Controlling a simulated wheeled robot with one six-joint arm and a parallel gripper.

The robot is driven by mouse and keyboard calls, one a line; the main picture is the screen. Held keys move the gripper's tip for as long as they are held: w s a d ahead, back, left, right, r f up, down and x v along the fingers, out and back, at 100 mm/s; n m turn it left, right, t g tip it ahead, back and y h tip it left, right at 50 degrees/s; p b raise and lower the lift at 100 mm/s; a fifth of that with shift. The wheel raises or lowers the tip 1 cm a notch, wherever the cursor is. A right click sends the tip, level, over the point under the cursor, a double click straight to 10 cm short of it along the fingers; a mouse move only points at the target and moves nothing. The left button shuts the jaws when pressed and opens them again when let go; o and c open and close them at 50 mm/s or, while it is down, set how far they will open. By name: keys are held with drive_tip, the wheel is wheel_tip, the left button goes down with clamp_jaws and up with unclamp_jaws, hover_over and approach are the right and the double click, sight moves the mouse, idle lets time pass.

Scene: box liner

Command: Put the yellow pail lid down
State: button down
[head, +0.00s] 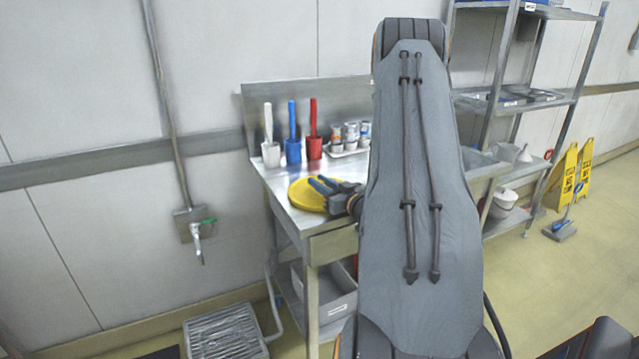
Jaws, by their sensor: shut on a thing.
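The yellow pail lid (302,198) is a round, flat disc at the left front part of the steel table. My gripper (322,186) reaches over it from the right, its blue fingers shut on the lid. The lid looks level and at or very close to the tabletop; I cannot tell whether it touches. My arm hides part of the table to the right, and my gripper covers the lid's right part.
White (270,150), blue (292,150) and red (314,147) brushes in holders stand along the table's back. Several small containers (351,135) sit on a white tray behind the lid. A steel shelf (520,100) and yellow floor signs (572,180) are at right.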

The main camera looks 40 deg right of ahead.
drive_tip(key=c, duration=1.5)
unclamp_jaws()
drive_tip(key=shift+f, duration=0.1)
drive_tip(key=shift+s, duration=0.25)
drive_tip(key=s+b, duration=0.1)
drive_tip(key=s, duration=0.4)
drive_tip(key=s+b, duration=0.1)
drive_tip(key=s, duration=0.5)
drive_tip(key=shift+s+a, duration=0.2)
drive_tip(key=shift+s, duration=0.05)
